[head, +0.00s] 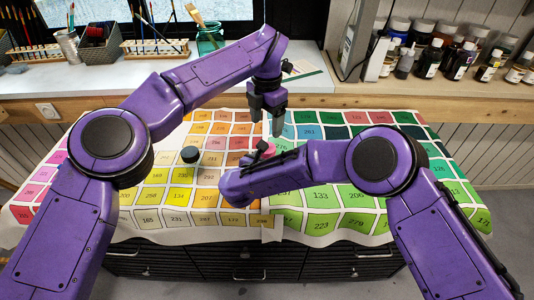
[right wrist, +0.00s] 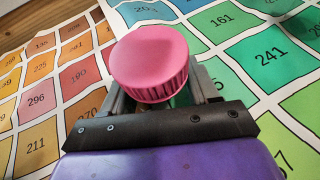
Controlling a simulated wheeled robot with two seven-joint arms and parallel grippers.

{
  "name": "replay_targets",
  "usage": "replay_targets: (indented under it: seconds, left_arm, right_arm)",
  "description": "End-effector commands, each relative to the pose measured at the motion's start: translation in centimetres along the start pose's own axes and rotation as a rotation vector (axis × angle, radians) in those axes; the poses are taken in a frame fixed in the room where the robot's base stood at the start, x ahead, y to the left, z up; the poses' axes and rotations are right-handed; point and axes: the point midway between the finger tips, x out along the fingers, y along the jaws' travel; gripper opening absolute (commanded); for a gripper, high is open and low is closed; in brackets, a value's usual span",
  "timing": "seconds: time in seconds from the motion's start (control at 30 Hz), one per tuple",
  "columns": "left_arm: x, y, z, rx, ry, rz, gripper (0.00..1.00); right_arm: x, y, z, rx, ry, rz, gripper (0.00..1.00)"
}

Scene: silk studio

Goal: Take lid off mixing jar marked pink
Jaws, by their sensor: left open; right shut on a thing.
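The mixing jar with the pink lid stands on the colour-chart cloth (head: 210,220). Its ribbed pink lid (right wrist: 150,62) fills the middle of the right wrist view and sits on the jar. The jar body is mostly hidden below the lid, with a little green glass showing. My right gripper (right wrist: 160,100) is shut on the jar, a finger on each side below the lid. In the head view, the pink lid (head: 268,151) is partly hidden by my right gripper. My left gripper (head: 267,122) is open and empty, pointing down just above and behind the lid.
A dark-lidded jar (head: 190,155) stands on the cloth to the left. Behind are a white counter (head: 130,82) with brush holders, a green glass jar of brushes (head: 209,38), and several paint bottles (head: 430,58) at right. A lamp post (head: 362,40) rises there.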

Motion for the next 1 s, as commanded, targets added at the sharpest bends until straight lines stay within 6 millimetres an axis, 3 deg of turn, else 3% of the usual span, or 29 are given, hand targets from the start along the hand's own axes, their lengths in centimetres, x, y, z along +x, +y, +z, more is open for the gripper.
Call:
replay_targets:
  seconds: [0.17,0.3,0.43,0.53,0.6,0.7,0.8,0.83,1.0]
  left_arm:
    - [-1.0,5.1,3.2,0.241,-0.133,0.303,0.74]
    - [-5.1,10.1,7.9,0.617,-0.239,0.733,0.74]
    - [-10.2,11.5,12.3,1.008,-0.26,1.131,0.74]
    - [-14.0,10.2,15.2,1.331,-0.229,1.428,0.74]
    - [-16.0,8.2,16.9,1.566,-0.184,1.625,0.74]
    - [-17.5,4.4,18.6,1.919,-0.089,1.888,0.74]
    - [-17.2,0.1,19.2,2.292,0.037,2.119,0.74]
    - [-16.8,-1.1,19.1,-2.248,-0.076,-2.035,0.74]
    - [-11.8,-6.7,16.7,-1.822,-0.206,-1.409,0.74]
  right_arm:
    - [0.0,0.0,0.0,0.0,0.0,0.0,0.0]
    - [0.0,0.0,0.0,0.0,0.0,0.0,0.0]
    - [0.0,0.0,0.0,0.0,0.0,0.0,0.0]
    - [0.0,0.0,0.0,0.0,0.0,0.0,0.0]
    - [0.0,0.0,0.0,0.0,0.0,0.0,0.0]
    - [0.0,0.0,0.0,0.0,0.0,0.0,0.0]
    - [0.0,0.0,0.0,0.0,0.0,0.0,0.0]
    - [0.0,0.0,0.0,0.0,0.0,0.0,0.0]
    - [0.0,0.0,0.0,0.0,0.0,0.0,0.0]
